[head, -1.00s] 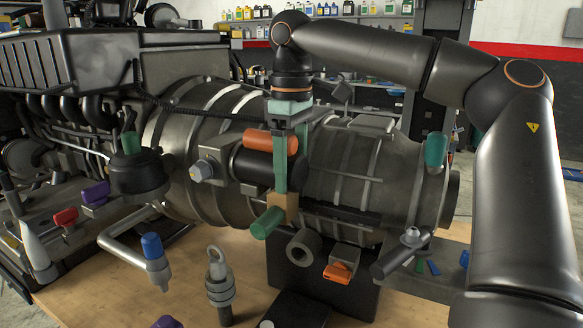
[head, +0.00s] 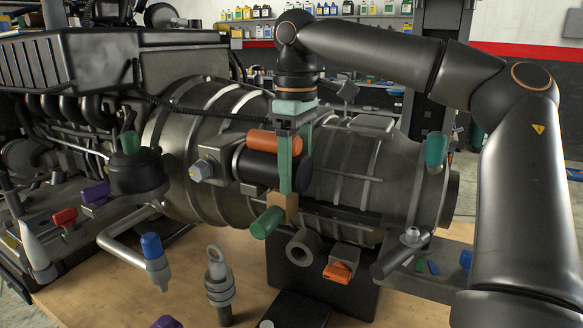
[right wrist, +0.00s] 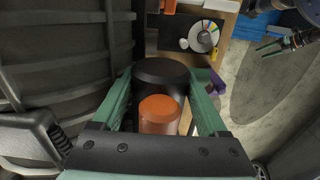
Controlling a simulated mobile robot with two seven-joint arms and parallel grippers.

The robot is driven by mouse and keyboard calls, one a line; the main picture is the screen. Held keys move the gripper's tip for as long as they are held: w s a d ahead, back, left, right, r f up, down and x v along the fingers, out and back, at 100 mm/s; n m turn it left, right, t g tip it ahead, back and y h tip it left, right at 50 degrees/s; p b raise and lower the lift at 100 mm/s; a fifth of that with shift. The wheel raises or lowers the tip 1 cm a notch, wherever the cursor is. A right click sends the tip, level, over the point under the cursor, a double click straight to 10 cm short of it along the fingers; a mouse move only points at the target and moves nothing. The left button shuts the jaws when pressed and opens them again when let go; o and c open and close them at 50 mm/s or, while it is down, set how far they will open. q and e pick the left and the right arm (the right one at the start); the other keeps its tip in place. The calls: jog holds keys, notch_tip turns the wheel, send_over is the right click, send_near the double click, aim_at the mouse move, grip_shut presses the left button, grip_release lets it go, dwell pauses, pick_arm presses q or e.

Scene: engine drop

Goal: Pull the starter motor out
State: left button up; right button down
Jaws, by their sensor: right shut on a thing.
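The starter motor (head: 257,166) is a black cylinder with an orange cylinder on top and a grey nose at its left end. It lies level along the side of the grey housing (head: 340,165). My right gripper (head: 292,172) comes down from above with green fingers, shut on the motor near its right end. In the right wrist view the motor's black body (right wrist: 160,72) and orange cylinder (right wrist: 160,108) sit between the two fingers. What looks like my left gripper (right wrist: 268,47) shows small at the top right there; its jaw state is unclear.
A brown block (head: 284,204) and a green cylinder (head: 267,222) sit just below the motor. A black mount with a green cap (head: 131,147) stands to the left. A blue-capped pipe (head: 153,250) and an eye bolt (head: 218,275) rise in front. Bare wooden bench (head: 190,285) shows between them.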

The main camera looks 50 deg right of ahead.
jog(key=shift+s+d, duration=0.1)
jog(key=shift+s, duration=0.2)
jog(key=shift+s+d+r, duration=0.1)
jog(key=shift+s+d, duration=0.15)
jog(key=shift+s, duration=0.55)
jog(key=shift+s+d, duration=0.2)
jog(key=shift+s, duration=0.55)
dwell(0.8)
jog(key=shift+s+d, duration=0.25)
jog(key=shift+s, duration=0.6)
notch_tip(320, 180, up, 8)
dwell(1.2)
